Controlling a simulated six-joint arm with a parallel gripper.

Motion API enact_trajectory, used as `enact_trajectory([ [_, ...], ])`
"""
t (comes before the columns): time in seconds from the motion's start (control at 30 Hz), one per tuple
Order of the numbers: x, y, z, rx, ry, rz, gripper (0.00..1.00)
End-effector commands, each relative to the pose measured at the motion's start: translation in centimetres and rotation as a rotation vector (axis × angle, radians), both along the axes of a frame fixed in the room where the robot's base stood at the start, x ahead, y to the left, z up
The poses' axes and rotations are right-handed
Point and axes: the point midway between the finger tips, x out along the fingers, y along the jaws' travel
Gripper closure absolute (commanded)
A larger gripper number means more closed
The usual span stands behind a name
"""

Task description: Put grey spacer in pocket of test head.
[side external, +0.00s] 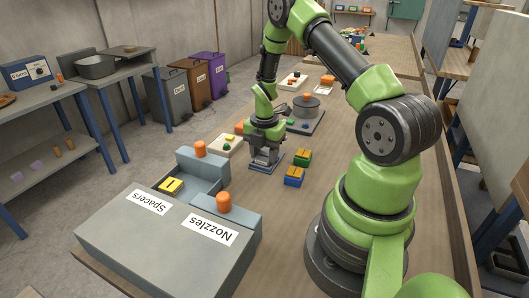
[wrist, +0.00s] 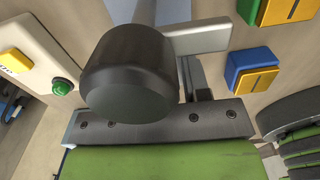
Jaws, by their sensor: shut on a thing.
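My gripper (side external: 264,158) is low over a small blue-grey plate (side external: 279,166) on the bench, with its fingers pointing down. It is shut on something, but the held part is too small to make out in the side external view. In the wrist view a dark grey cylinder (wrist: 130,82) hides much of the area between the fingers; I cannot tell what it belongs to. A light grey flat piece (wrist: 198,38) shows behind it. I cannot pick out the spacer, the test head or its pocket with certainty.
A white box with yellow and green parts (side external: 229,144) stands left of my gripper. Green (side external: 302,157) and blue (side external: 293,180) blocks with yellow tops stand right. A grey round part (side external: 304,109) sits behind.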

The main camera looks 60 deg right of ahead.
Motion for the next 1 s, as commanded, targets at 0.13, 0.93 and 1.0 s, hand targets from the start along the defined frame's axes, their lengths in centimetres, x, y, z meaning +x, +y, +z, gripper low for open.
enact_trajectory([
  [0.13, 0.12, -0.07, -1.03, -0.004, -0.006, -0.004, 0.83],
  [0.93, 0.16, -0.01, -1.68, -0.003, -0.007, -0.006, 0.38],
  [1.0, 0.19, -0.03, -1.42, -0.004, -0.007, -0.006, 0.38],
])
